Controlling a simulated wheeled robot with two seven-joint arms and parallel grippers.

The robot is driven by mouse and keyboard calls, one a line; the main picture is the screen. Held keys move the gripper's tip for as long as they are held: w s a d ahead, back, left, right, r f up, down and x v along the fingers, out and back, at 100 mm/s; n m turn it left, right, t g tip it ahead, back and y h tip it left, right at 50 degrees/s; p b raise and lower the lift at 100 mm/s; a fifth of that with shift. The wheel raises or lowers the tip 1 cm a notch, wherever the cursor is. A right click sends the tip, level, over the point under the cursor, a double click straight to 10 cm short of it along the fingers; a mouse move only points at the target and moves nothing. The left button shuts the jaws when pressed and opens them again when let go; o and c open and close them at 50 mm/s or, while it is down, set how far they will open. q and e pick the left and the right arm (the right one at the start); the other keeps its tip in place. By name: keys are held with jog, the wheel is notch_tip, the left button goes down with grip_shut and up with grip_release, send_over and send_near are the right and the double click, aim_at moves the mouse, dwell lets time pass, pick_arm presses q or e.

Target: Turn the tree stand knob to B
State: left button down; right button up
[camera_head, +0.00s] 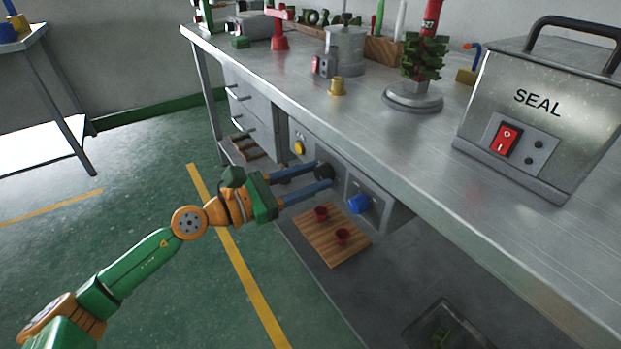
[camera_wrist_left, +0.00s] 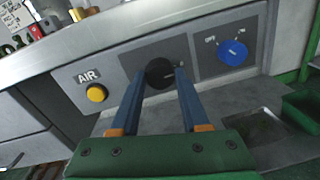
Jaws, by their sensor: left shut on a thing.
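The black knob (camera_wrist_left: 159,73) sits on the grey front panel under the bench, between the yellow AIR button and the blue knob. My left gripper (camera_wrist_left: 163,78) has its two blue fingers on either side of the black knob and is shut on it. In the head view the fingertips (camera_head: 325,178) reach the panel and partly cover the black knob (camera_head: 323,171). The knob's letter markings are too small or hidden to read. The tree stand (camera_head: 413,97) stands on the bench top with a green tree on it. My right gripper does not show.
The yellow AIR button (camera_wrist_left: 96,93) is left of the black knob, and the blue OFF/ON knob (camera_wrist_left: 233,52) is right of it. A wooden board (camera_head: 322,238) with red cups lies on the shelf below. The SEAL machine (camera_head: 540,110) stands on the bench top at right.

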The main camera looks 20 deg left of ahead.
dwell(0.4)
pick_arm(q)
jog(key=shift+c, duration=2)
grip_release()
jog(key=shift+s+a+f, duration=0.2)
jog(key=b+v, duration=0.3)
jog(key=v, duration=0.3)
jog(key=shift+s+a+r, duration=0.15)
jog(key=shift+s+a, duration=0.05)
jog(key=shift+s, duration=0.05)
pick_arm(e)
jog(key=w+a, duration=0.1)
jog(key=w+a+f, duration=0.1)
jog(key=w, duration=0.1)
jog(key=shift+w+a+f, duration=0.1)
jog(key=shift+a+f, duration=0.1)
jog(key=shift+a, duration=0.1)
pick_arm(q)
jog(key=shift+a, duration=0.1)
